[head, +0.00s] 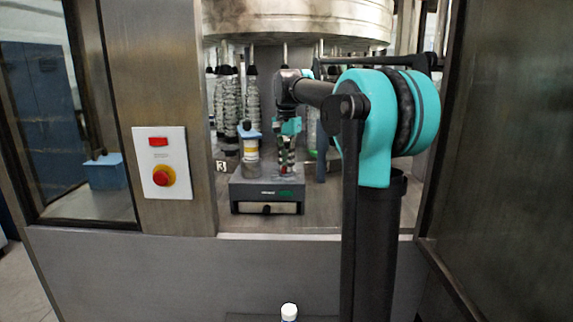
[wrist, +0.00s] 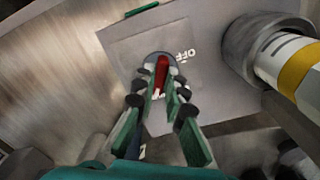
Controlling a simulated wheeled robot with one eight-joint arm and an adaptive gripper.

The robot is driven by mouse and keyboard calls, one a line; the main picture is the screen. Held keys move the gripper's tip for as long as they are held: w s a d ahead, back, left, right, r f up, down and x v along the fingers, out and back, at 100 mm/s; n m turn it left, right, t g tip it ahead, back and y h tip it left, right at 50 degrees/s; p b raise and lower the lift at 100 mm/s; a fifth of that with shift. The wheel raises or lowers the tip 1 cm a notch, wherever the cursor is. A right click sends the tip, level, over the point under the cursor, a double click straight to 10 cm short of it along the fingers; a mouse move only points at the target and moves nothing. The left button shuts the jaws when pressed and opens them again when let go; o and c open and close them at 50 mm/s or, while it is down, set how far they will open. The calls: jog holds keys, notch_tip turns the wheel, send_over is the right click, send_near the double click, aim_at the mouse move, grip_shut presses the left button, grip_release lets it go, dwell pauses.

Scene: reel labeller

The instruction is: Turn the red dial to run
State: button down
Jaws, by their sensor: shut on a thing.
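The red dial (wrist: 161,74) stands on the grey top of a small machine (wrist: 125,42), on a dark round base. White lettering "OFF" (wrist: 181,57) shows just right of the dial; part of the other lettering is covered by my fingers. My gripper (wrist: 158,84) is shut on the dial, one green and black finger on each side of it. In the head view my gripper (head: 287,158) points down onto the top of the grey machine (head: 250,192). The dial itself is mostly hidden there by the fingers. I see no "run" mark clearly.
A white cylinder with a yellow band (wrist: 292,70) stands close right of my gripper; it also shows in the head view (head: 249,147), left of the gripper. A red and yellow button (head: 163,176) is on the left post. Bottles (head: 228,100) stand behind.

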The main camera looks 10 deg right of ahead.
dwell(0.3)
jog(key=c, duration=1.6)
grip_release()
notch_tip(320, 180, up, 12)
jog(key=shift+s, duration=0.1)
